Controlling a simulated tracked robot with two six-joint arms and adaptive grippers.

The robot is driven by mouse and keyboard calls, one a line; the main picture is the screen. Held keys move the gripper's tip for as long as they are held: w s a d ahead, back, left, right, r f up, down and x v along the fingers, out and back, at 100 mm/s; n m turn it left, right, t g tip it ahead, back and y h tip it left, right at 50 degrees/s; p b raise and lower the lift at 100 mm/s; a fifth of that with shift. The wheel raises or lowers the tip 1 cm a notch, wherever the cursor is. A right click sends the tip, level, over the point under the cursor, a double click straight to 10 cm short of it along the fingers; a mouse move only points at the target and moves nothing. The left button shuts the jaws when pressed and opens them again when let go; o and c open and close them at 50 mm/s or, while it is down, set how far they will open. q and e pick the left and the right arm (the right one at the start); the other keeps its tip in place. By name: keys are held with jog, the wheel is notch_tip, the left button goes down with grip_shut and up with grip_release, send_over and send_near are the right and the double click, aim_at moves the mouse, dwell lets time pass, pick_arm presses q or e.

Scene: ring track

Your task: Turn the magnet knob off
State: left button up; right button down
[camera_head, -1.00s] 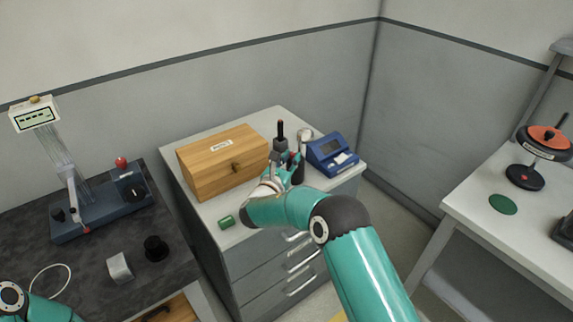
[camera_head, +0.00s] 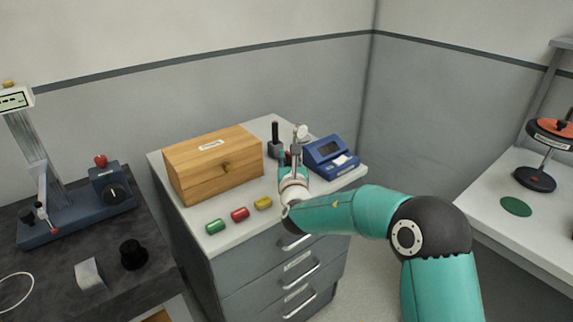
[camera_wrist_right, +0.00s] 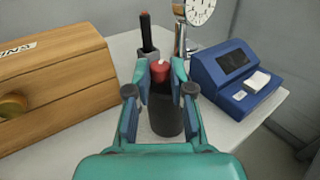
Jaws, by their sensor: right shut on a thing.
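The magnet knob (camera_wrist_right: 160,71) looks like a red piece at the top of a dark, upright, rounded body (camera_wrist_right: 167,115), seen in the right wrist view. My right gripper (camera_wrist_right: 160,88) has its teal fingers on either side of the red knob and is shut on it. In the head view the right gripper (camera_head: 292,164) is over the cabinet top, and the knob is mostly hidden there. A chrome post with a round white dial gauge (camera_wrist_right: 201,10) stands just behind; the dial also shows in the head view (camera_head: 301,132). My left gripper is not in view.
A wooden box (camera_head: 214,162) stands left of the gripper and a blue device (camera_head: 331,157) right of it. A dark upright handle (camera_head: 275,134) stands behind. Green (camera_head: 215,226), red (camera_head: 239,214) and yellow (camera_head: 263,203) cylinders lie at the cabinet top's front.

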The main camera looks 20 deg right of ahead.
jog(key=shift+r, duration=0.1)
jog(key=c, duration=1)
grip_release()
jog(key=v, duration=1.2)
